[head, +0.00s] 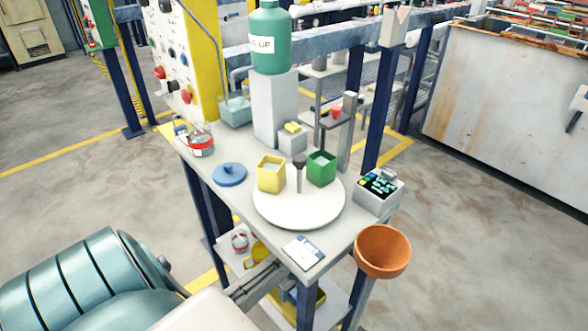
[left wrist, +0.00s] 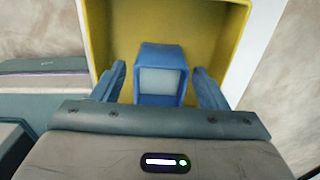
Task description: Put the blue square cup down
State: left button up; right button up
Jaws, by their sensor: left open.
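The blue square cup (left wrist: 162,62) stands in the left wrist view, with a pale grey-blue inside. It is on the floor of a yellow tray (left wrist: 97,30). My left gripper (left wrist: 160,72) is open, with one blue-grey finger on each side of the cup and small gaps visible. In the head view the yellow tray (head: 313,303) is on the lower shelf, partly hidden by the table top and my left arm. A small blue patch shows there, too small to make out. My right gripper is not in view.
On the table, a white round plate (head: 290,215) bears a yellow cup (head: 270,174) and a green cup (head: 321,168). A blue lid (head: 229,174), a label card (head: 303,251) and a grey meter box (head: 380,192) lie around it.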

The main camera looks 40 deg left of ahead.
aim_at(294, 295)
pick_arm(q)
jog(key=shift+r, duration=0.2)
notch_tip(294, 295, up, 12)
jog(key=p, duration=0.1)
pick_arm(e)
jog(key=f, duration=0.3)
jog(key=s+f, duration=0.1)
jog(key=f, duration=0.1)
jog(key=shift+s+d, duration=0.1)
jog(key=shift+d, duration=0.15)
